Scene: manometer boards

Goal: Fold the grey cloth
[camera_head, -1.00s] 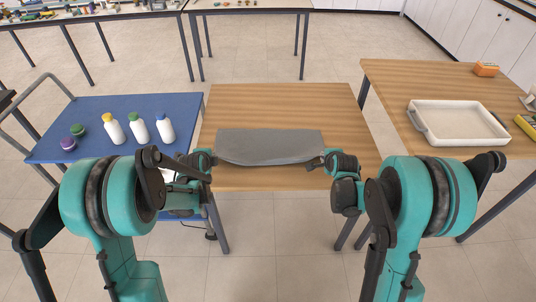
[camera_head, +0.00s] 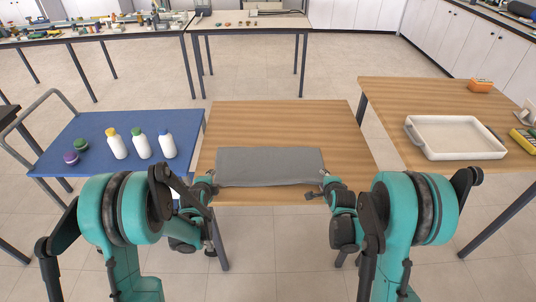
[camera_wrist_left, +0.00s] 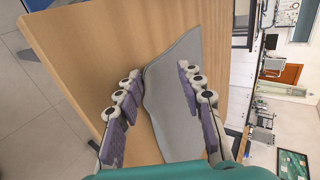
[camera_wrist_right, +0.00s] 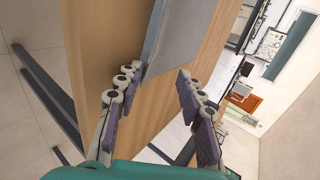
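The grey cloth (camera_head: 270,166) lies as a wide, low strip near the front of the wooden table. Its near edge is almost straight. My left gripper (camera_head: 211,188) is at the cloth's near left corner; in the left wrist view the cloth (camera_wrist_left: 177,100) passes between its spread fingers (camera_wrist_left: 166,72). My right gripper (camera_head: 318,190) is just off the near right corner. In the right wrist view its fingers (camera_wrist_right: 161,74) are apart, with the cloth (camera_wrist_right: 182,35) just beyond the tips and nothing gripped.
The wooden table (camera_head: 285,120) is clear behind the cloth. A blue cart (camera_head: 90,135) at left carries white bottles (camera_head: 141,144) and small jars (camera_head: 71,157). A side table at right holds a white tray (camera_head: 455,155) and an orange block (camera_head: 480,86).

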